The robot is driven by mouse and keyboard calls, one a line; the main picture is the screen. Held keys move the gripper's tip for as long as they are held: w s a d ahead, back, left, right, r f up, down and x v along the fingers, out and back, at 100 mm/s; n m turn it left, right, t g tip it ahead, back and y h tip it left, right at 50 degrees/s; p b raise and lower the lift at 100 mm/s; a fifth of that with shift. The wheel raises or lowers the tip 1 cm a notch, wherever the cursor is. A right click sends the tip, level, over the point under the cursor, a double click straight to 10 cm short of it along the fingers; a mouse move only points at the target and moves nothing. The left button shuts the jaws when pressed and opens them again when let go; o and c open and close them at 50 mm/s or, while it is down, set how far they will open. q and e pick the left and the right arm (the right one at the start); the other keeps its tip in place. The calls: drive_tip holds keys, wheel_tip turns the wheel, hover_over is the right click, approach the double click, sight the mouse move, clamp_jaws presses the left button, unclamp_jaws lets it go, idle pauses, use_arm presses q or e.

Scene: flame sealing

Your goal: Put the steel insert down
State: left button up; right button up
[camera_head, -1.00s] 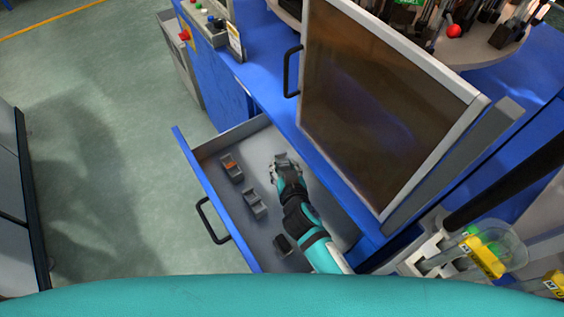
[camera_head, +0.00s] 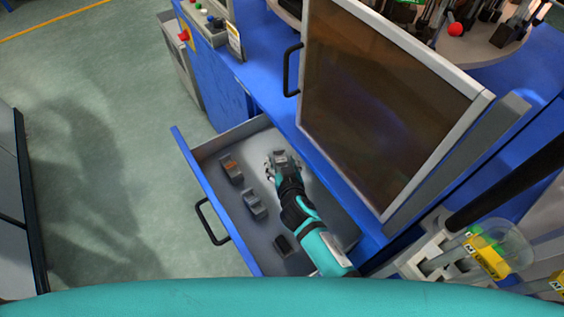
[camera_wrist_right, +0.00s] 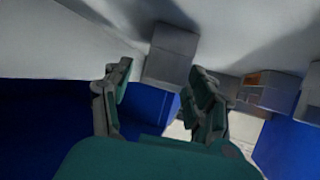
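The steel insert (camera_wrist_right: 172,55) is a grey block. In the right wrist view it stands just beyond the fingertips of my right gripper (camera_wrist_right: 160,72), with a clear gap to the left finger. The right finger overlaps its edge, and I cannot tell whether they touch. In the head view, the insert (camera_head: 281,155) shows partly at the tip of my right gripper (camera_head: 282,166), inside the open drawer (camera_head: 225,222). The right gripper's fingers are spread. My left gripper is not in view.
The drawer also holds a grey block with a brown top (camera_head: 231,168), a grey block (camera_head: 255,205) and a dark block (camera_head: 286,245). The drawer walls and the blue machine edge (camera_head: 325,165) are close to my right arm. A large dark-paned door (camera_head: 380,100) stands above.

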drive_tip(key=shift+r, duration=0.15)
drive_tip(key=p+v, duration=0.1)
drive_tip(key=v, duration=1.1)
